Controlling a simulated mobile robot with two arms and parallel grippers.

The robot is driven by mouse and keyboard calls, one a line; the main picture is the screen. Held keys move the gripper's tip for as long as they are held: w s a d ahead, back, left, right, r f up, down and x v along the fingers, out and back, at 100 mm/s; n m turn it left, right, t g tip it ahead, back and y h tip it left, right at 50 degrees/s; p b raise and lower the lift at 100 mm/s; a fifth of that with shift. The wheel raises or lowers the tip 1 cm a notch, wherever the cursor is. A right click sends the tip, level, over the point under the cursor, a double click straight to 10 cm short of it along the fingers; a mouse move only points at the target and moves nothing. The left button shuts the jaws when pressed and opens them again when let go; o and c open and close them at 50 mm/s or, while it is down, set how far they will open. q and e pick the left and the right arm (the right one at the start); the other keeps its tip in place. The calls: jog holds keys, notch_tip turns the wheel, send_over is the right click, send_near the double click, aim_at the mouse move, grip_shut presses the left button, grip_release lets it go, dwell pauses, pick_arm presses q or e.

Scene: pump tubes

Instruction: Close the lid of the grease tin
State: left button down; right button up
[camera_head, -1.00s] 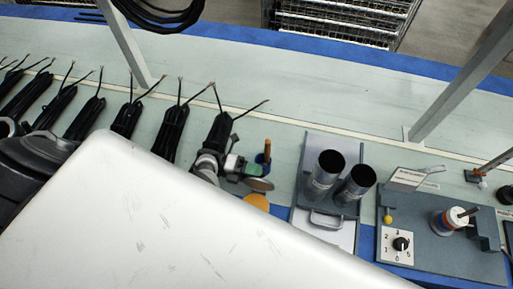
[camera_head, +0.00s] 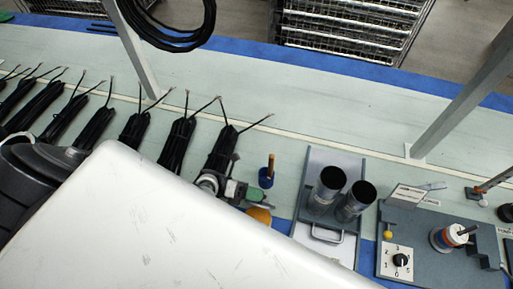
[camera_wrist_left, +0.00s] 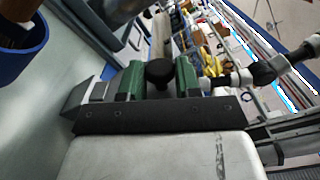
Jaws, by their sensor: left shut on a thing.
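My left gripper (camera_head: 243,191) has green finger pads and sits left of the blue cup in the head view. In the left wrist view the gripper (camera_wrist_left: 159,82) is shut on a round black knob (camera_wrist_left: 159,72), which looks like the lid's knob. The lid's disc is hidden now. An orange round surface (camera_head: 260,215), apparently the grease tin's contents, shows just below the gripper in the head view, partly covered by my white arm. I cannot tell whether lid and tin touch. My right gripper is not in view.
A blue cup (camera_head: 266,181) with a brown stick stands close to the gripper. Two metal cylinders (camera_head: 329,183) stand on a grey tray to the right. A grey panel with a dial (camera_head: 402,260) lies farther right. Several black cable bundles (camera_head: 178,137) lie left.

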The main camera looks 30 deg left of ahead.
pick_arm(q)
jog(key=c, duration=0.8)
grip_release()
jog(key=shift+a, duration=0.15)
jog(key=b+v, duration=0.1)
jog(key=v, duration=0.6)
jog(key=shift+s+a, duration=0.1)
jog(key=shift+a, duration=0.05)
